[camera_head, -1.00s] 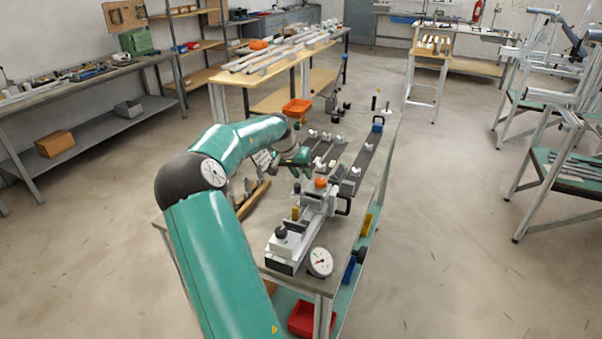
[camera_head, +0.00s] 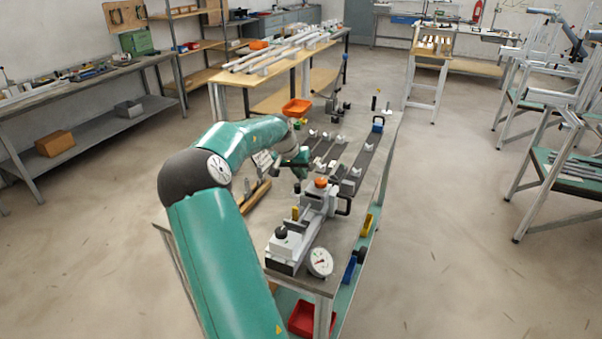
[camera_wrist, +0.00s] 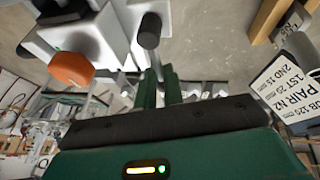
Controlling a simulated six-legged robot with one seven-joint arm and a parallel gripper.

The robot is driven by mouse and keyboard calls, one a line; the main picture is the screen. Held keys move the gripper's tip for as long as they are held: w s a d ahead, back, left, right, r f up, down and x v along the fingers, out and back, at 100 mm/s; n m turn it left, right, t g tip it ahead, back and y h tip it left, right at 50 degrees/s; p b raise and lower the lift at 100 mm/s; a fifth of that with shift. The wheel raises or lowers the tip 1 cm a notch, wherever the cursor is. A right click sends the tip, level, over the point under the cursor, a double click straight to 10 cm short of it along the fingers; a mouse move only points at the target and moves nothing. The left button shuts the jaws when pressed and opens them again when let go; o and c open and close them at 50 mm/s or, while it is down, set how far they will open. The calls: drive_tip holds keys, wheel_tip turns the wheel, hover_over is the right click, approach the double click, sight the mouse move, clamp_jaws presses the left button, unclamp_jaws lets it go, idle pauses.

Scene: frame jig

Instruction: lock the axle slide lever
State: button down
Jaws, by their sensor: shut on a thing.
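The axle slide (camera_head: 313,205) is a light grey block with an orange knob (camera_head: 321,182) on top, on the bench jig. In the wrist view the orange knob (camera_wrist: 71,69) is at the left beside the pale slide body (camera_wrist: 85,35). A dark lever (camera_wrist: 150,32) with a rounded end sticks out from the slide and runs down to between my green fingers. My gripper (camera_wrist: 159,88) is shut on this lever. In the head view my gripper (camera_head: 301,172) is just left of and behind the orange knob; its fingertips and the lever are too small to tell apart.
A round dial gauge (camera_head: 320,262) stands at the jig's near end. A dark rail (camera_head: 366,155) with blocks runs along the bench's right side. An orange bin (camera_head: 297,108) stands at the back. A labelled tag (camera_wrist: 285,88) shows at right in the wrist view.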

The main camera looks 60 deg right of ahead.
drive_tip(key=shift+w+a+n+t+y, duration=0.45)
drive_tip(key=shift+a+n+t, duration=0.45)
drive_tip(key=shift+n, duration=1.95)
drive_tip(key=shift+w+a+n+t+y, duration=0.55)
drive_tip(key=shift+n+t, duration=0.6)
drive_tip(key=shift+n, duration=1.65)
drive_tip(key=shift+w+a+n+t+y, duration=0.4)
drive_tip(key=shift+a+n+t, duration=0.55)
drive_tip(key=shift+n, duration=1.9)
drive_tip(key=shift+d+f, duration=0.1)
drive_tip(key=shift+d, duration=0.05)
drive_tip(key=c, duration=1.5)
unclamp_jaws()
